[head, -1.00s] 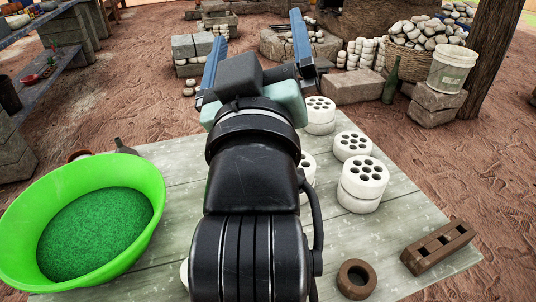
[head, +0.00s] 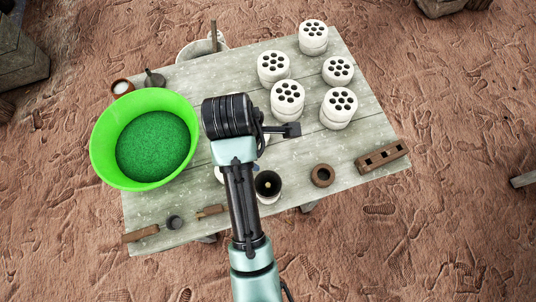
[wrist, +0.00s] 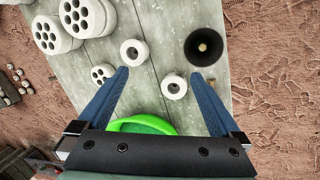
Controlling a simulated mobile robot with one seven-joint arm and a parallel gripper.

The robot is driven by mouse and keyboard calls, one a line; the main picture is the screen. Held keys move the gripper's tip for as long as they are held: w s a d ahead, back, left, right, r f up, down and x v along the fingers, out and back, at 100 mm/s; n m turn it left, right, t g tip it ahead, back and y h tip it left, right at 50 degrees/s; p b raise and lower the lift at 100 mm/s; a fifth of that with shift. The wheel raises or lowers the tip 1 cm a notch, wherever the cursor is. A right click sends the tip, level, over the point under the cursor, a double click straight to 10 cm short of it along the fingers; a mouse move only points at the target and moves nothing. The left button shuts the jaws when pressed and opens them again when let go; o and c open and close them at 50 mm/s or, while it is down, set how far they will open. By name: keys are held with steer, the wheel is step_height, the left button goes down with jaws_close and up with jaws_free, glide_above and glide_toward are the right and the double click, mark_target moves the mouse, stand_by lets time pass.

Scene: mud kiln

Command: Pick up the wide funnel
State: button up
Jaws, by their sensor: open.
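A black, round, cone-like piece (head: 267,184) with a wide open mouth and a pale spot at its centre stands at the front of the table, just right of my arm. It looks like the wide funnel. In the wrist view it (wrist: 204,45) lies beyond the right fingertip. A dark grey piece (head: 154,78) with an upright stem, perhaps another funnel, stands behind the green basin. My gripper (wrist: 161,76) is open and empty, pointing down over the table, with two white rings near its fingers. In the head view my arm hides the fingers.
The green basin (head: 107,146) holds green grains on the table's left. White perforated cylinders (head: 287,96) stand at the back right. A brown ring (head: 322,175) and a slotted brown block (head: 382,157) lie at the front right. Small tools (head: 210,211) lie at the front left.

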steer(key=s+n+g+p, duration=0.2)
steer(key=s+g+p, duration=0.1)
steer(key=s, duration=0.2)
glide_above(269, 185)
steer(key=a, duration=0.1)
step_height(269, 185, down, 7)
steer(key=shift+h, duration=0.3)
steer(key=shift+d+f+b, duration=0.15)
steer(key=shift+d+f, duration=0.05)
steer(key=shift+f, duration=1.15)
steer(key=shift+d+f+b, duration=0.15)
steer(key=shift+d+f, duration=0.05)
steer(key=shift+f, duration=1.15)
steer(key=shift+c, duration=0.2)
steer(key=c, duration=0.6)
